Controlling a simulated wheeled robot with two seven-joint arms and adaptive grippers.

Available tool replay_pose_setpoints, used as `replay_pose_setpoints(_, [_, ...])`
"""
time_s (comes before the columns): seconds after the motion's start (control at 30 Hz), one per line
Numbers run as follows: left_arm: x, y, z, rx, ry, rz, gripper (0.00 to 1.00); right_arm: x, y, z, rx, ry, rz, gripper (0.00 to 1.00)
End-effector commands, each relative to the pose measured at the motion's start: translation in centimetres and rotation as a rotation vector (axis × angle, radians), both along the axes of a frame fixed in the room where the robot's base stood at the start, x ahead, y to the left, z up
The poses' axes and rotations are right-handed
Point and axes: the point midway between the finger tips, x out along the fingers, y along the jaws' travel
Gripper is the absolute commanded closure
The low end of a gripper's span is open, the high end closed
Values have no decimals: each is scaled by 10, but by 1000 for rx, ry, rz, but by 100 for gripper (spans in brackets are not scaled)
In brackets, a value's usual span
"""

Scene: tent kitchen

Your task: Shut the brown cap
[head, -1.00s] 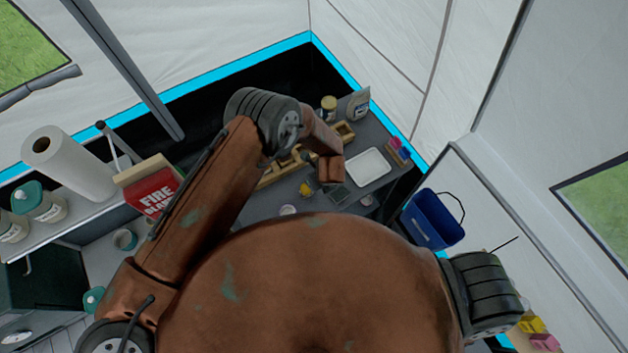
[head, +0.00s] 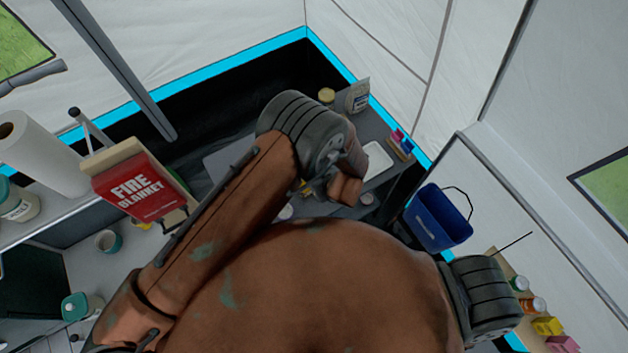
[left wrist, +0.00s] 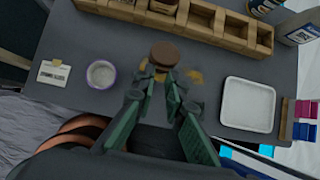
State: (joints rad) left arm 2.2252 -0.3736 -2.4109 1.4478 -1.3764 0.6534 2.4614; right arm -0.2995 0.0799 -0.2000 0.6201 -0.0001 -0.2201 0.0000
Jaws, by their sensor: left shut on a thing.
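The brown cap (left wrist: 165,55) is a round disc in the left wrist view, above the grey worktop (left wrist: 125,55), with yellow parts showing on both sides of it. My left gripper (left wrist: 162,75) has its green fingers at the near side of the cap and is shut on it; the exact contact is partly hidden by the fingertips. What lies under the cap is hidden. In the head view my left arm covers the cap and the gripper. My right gripper is not in view.
A white tray (left wrist: 248,104) lies right of the gripper. A purple-rimmed cup (left wrist: 101,74) and a small card (left wrist: 54,75) lie left. A wooden compartment rack (left wrist: 190,22) runs behind. In the head view a blue bin (head: 438,218) hangs at the right.

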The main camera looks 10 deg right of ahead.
Motion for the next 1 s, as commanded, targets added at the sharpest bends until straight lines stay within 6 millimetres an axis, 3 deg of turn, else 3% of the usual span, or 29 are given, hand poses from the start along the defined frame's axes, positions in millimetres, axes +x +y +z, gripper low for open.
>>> replay_pose_setpoints(0.4, [1, 0, 2, 1, -5, 1, 100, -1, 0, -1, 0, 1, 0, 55])
replay_pose_setpoints(0.43, [1, 0, 1, 1, -5, 1, 87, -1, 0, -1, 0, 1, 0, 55])
replay_pose_setpoints(0.5, [1, 0, 1, 1, -5, 1, 82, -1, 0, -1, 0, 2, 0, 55])
replay_pose_setpoints(0.83, [0, 0, 1, 1, -3, 0, 59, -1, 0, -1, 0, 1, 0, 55])
replay_pose_setpoints(1.0, [0, 0, 0, 1, -3, 0, 58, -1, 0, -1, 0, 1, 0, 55])
